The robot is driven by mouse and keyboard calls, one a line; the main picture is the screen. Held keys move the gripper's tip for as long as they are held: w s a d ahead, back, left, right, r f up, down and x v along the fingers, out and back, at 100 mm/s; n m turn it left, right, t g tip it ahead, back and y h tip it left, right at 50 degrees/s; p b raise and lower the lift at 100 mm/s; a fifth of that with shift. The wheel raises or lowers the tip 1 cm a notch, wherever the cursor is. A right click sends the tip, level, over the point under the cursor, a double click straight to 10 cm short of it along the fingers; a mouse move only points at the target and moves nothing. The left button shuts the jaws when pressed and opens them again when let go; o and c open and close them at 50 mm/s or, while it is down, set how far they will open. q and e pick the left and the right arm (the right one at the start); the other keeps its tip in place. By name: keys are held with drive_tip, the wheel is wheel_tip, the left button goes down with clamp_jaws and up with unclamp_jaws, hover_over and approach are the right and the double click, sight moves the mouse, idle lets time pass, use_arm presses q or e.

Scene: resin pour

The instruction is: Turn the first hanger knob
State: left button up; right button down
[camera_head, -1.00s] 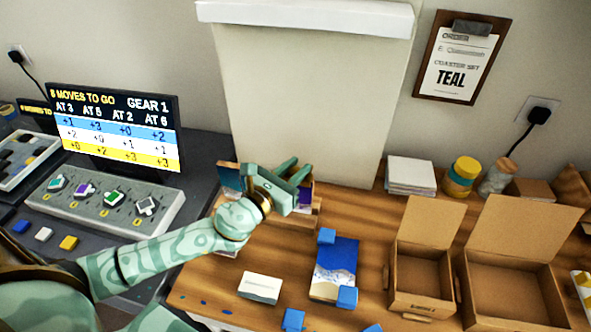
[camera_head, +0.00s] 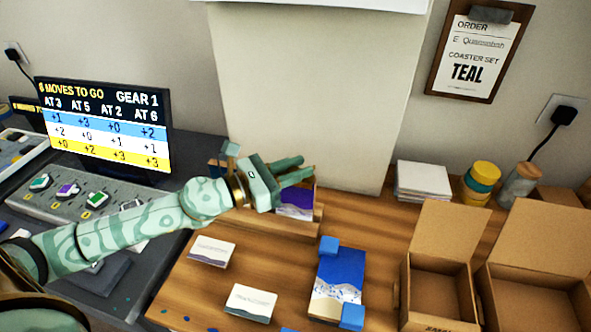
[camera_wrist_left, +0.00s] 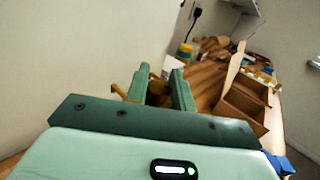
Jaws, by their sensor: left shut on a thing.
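My left gripper (camera_head: 303,172) reaches in from the left at the back of the wooden table, above a small wooden stand (camera_head: 292,222). A purple-and-white panel (camera_head: 296,204) stands there under the fingers. In the left wrist view the fingers (camera_wrist_left: 160,88) are closed around a small brown thing that is mostly hidden between them. A gold-coloured piece (camera_wrist_left: 120,92) shows just left of the fingers. I cannot make out clearly which part is the first hanger knob. My right gripper is not in view.
A blue panel (camera_head: 337,275), white cards (camera_head: 250,303) and open cardboard boxes (camera_head: 440,290) occupy the table. A pale board (camera_head: 310,90) rises behind.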

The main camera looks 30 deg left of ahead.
use_arm(q)
drive_tip(key=o, duration=1)
drive_tip(key=shift+s+a+f, duration=0.15)
drive_tip(key=shift+s+a, duration=0.15)
drive_tip(key=shift+s, duration=0.15)
drive_tip(key=b+v, duration=0.2)
drive_tip(key=v, duration=1.3)
drive_tip(key=shift+s, duration=0.1)
